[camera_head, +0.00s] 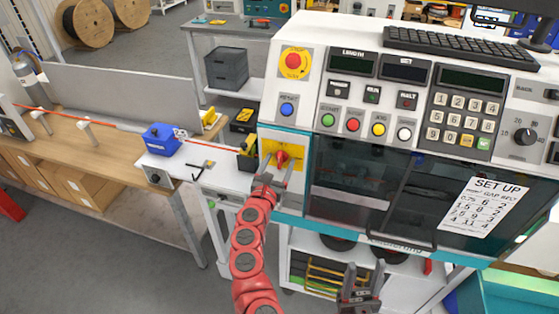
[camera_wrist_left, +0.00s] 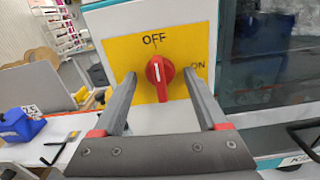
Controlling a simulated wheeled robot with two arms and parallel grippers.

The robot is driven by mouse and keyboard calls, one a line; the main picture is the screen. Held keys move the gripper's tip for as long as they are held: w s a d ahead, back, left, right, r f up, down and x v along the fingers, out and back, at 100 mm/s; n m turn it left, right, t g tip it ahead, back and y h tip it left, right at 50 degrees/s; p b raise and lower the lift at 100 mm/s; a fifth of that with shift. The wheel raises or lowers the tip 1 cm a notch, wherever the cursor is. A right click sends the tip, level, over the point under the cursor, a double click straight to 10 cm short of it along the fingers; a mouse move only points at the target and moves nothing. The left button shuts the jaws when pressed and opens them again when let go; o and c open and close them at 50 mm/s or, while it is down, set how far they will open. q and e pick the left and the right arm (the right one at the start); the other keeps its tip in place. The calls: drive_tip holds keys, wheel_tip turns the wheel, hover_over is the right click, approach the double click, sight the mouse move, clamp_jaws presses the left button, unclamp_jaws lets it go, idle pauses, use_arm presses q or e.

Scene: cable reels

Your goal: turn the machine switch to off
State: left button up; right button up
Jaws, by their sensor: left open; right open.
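The machine switch is a red knob (camera_wrist_left: 160,72) on a yellow plate (camera_wrist_left: 122,48) marked OFF at the top and ON at the right. Its white mark stands about upright, toward OFF. In the head view the knob (camera_head: 282,156) is on the machine's front left. My left gripper (camera_head: 279,160) is open in front of the plate; in the left wrist view its fingers (camera_wrist_left: 160,78) are on either side of the knob, with visible gaps. My right gripper (camera_head: 362,272) is open and empty, low in front of the machine.
The machine panel has a red stop button (camera_head: 294,62), a blue button (camera_head: 287,110), a keypad (camera_head: 466,118) and a dial (camera_head: 525,134). A door handle (camera_head: 402,243) projects right of my left gripper. A blue box (camera_head: 160,139) stands on the side table.

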use_arm(q)
drive_tip(key=shift+p+v, duration=0.9)
drive_tip(key=shift+v, duration=1.45)
drive_tip(key=p+v, duration=0.1)
drive_tip(key=v, duration=0.2)
drive_tip(key=shift+r, duration=0.1)
